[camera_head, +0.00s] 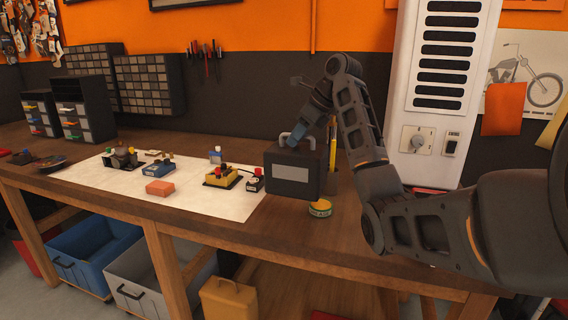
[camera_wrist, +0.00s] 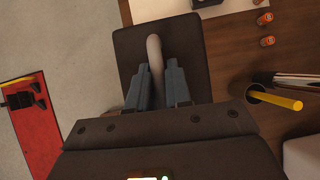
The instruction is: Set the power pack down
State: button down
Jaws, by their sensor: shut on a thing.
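The power pack (camera_head: 293,173) is a dark box with a pale plate on its front and a light grey handle on top. My gripper (camera_head: 291,141) is shut on that handle, and the box hangs roughly upright. In the wrist view the power pack (camera_wrist: 190,45) lies under my gripper (camera_wrist: 158,92), with the handle between the two fingers. It overlaps the bench's front edge there, with floor showing to its left. The box seems to be above the bench top; its underside and exact height are hidden.
The wooden bench (camera_head: 345,240) carries a white mat (camera_head: 235,205) with several small parts. A yellow tin (camera_head: 320,208) stands just below and right of the box. A cup with a yellow pencil (camera_wrist: 275,99) stands to the right. Crates (camera_head: 90,255) sit underneath.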

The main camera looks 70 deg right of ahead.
aim_at(275, 148)
jog(key=w+a+f, duration=0.2)
jog(key=w+f, duration=0.8)
jog(key=shift+a, duration=0.25)
jog(key=c, duration=1)
grip_release()
jog(key=shift+f, duration=0.2)
jog(key=shift+c, duration=0.2)
jog(key=v, duration=1.1)
jog(key=shift+w+r, duration=0.1)
jog(key=shift+s+r, duration=0.3)
jog(key=shift+r, duration=0.1)
